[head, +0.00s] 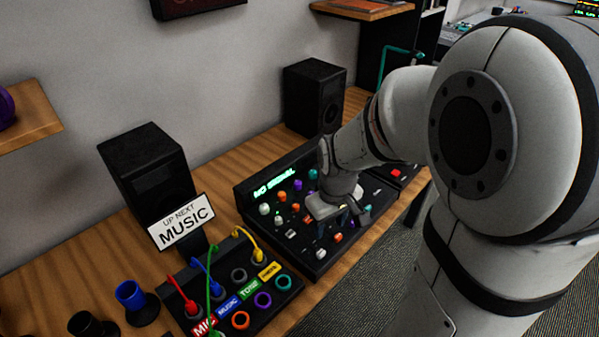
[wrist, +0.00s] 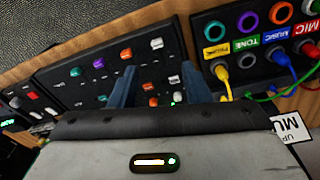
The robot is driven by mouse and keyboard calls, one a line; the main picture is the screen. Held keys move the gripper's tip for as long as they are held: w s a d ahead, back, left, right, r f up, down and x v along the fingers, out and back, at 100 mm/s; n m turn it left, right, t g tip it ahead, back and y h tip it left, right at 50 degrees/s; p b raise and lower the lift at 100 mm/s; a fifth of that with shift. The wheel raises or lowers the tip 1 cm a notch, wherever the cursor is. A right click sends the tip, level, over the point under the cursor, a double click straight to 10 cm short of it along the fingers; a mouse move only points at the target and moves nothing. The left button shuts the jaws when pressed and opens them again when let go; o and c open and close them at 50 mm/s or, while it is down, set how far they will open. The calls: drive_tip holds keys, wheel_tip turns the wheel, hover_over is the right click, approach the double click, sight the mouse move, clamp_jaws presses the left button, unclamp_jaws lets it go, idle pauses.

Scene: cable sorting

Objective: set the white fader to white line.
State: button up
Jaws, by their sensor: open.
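The dark mixer panel (head: 318,266) carries rows of coloured caps. A white cap (head: 320,253) sits near its front edge. In the wrist view a white cap (wrist: 157,43), likely the same one, lies beyond and between my fingers. Another white cap (wrist: 177,97) is close to the right finger. I cannot tell for certain which is the fader, and the white line is too small to make out. My gripper (wrist: 157,75) is open and empty, pointing down over the panel. In the head view my gripper (head: 345,220) hides part of the panel.
A patch box (head: 250,303) with coloured sockets and plugged red, blue, green and yellow cables stands beside the mixer. Orange caps (wrist: 126,54) sit close to my fingers. Two black speakers (head: 150,175) and a MUSIC sign (head: 181,222) stand behind on the wooden desk.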

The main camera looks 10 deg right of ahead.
sight(321, 252)
drive_tip(key=w+f+n, duration=0.1)
drive_tip(key=f, duration=0.1)
drive_tip(key=w+f+n, duration=0.1)
drive_tip(key=f, duration=0.2)
drive_tip(key=w+f+g, duration=0.1)
drive_tip(key=w+f, duration=0.1)
drive_tip(key=f, duration=0.1)
drive_tip(key=shift+f+n+p, duration=0.25)
drive_tip(key=shift+n+p, duration=0.05)
drive_tip(key=shift+n, duration=0.1)
drive_tip(key=shift+w+f, duration=0.1)
drive_tip(key=shift+f, duration=3.9)
clamp_jaws()
